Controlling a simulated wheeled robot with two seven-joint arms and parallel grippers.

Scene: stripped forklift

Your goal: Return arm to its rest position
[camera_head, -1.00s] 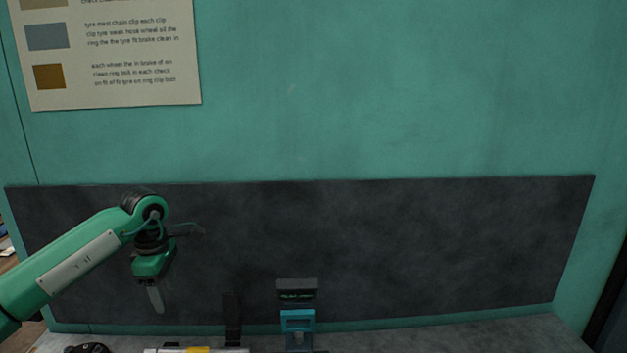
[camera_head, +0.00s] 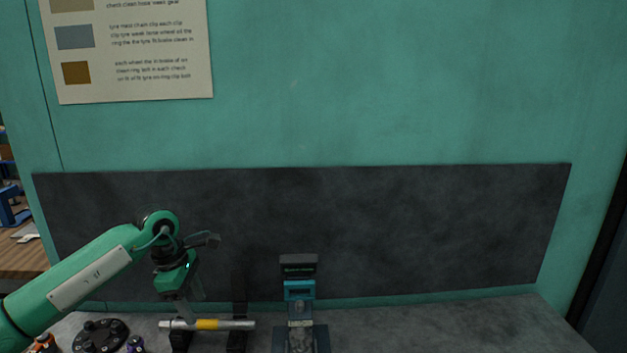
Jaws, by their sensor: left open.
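My left arm comes in from the left in the head view, its green forearm sloping up to the wrist and the hand hanging down. My left gripper (camera_head: 187,310) is open, with its fingers pointing down just above or in front of a silver rod with a yellow band (camera_head: 207,325). I cannot tell whether the fingertips touch the rod. The rod lies level across black supports on the grey bench. My right arm and gripper are not in view.
A blue and black device (camera_head: 300,300) stands right of the rod. A round black part (camera_head: 100,335) sits at the lower left. A dark panel (camera_head: 400,230) backs the grey bench top (camera_head: 450,325), which is clear at right. A poster (camera_head: 130,50) hangs above.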

